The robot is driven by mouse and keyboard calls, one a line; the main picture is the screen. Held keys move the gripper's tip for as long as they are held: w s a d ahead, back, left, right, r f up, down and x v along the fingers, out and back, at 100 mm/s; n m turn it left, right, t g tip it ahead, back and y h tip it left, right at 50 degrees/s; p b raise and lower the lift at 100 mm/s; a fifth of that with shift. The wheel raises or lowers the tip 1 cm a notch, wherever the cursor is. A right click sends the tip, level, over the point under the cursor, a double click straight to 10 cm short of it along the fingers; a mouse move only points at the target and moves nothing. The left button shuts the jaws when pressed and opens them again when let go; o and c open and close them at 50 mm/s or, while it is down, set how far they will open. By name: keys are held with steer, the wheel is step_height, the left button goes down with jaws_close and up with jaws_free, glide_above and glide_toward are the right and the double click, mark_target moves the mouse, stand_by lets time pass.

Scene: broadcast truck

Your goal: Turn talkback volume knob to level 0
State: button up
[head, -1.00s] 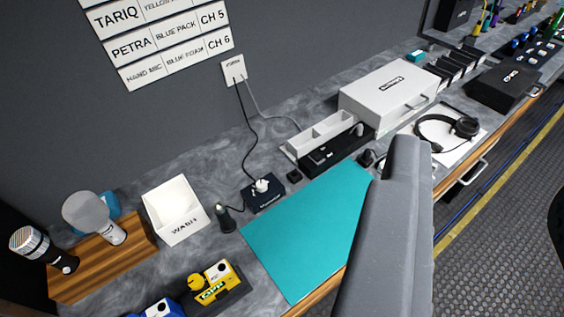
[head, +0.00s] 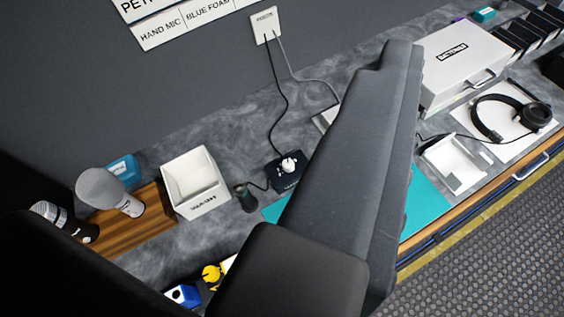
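A small dark navy box (head: 284,179) sits on the grey marbled worktop near the wall. A white knob (head: 289,164) stands on top of it. I take this as the talkback volume knob; its pointer and level marks are too small to read. A black cable runs from the box up to the wall plate. My grey arm link crosses the middle of the view just right of the box and hides part of the worktop. My gripper's fingers do not show, so nothing shows in contact with the knob.
A white bin (head: 196,181) and a dark plug-like item (head: 246,197) stand left of the box. A teal mat (head: 428,206) is partly hidden by my arm. A white case (head: 463,62) and headphones (head: 511,115) lie right.

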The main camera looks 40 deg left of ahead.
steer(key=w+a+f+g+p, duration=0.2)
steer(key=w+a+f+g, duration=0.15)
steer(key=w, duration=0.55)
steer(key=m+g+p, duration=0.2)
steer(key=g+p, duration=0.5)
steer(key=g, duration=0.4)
glide_above(288, 164)
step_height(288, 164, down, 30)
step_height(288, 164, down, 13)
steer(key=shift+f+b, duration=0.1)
steer(key=shift+b, duration=0.65)
